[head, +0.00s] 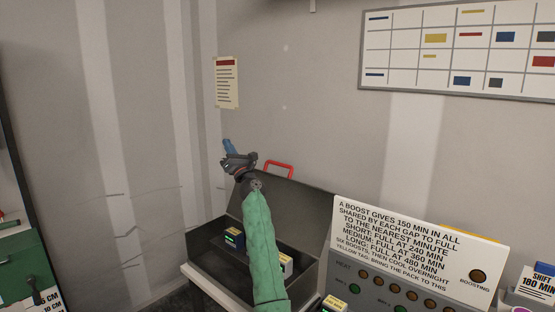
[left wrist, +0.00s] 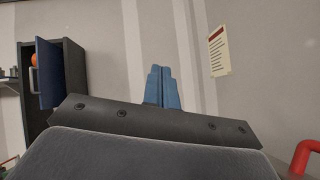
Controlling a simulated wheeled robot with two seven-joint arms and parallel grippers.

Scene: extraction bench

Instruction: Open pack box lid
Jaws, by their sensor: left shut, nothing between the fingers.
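The pack box (head: 203,243) is a dark grey open-topped box on the bench. Its lid (head: 300,205) stands raised at the back, with a red handle (head: 279,165) on its top edge. Part of the handle also shows in the left wrist view (left wrist: 305,158). Inside the box are small packs, one dark with a green light (head: 234,238) and one pale (head: 286,264). My left gripper (head: 228,146) is shut and empty, its blue fingers pointing up, left of the handle and apart from it. My green-sleeved left arm hides part of the box and lid. My right gripper is out of view.
A charger panel with a white instruction sign (head: 418,235) stands right of the box. A paper notice (head: 227,83) and a planning board (head: 460,50) hang on the wall. The left wrist view shows a dark cabinet (left wrist: 72,85) with a blue door.

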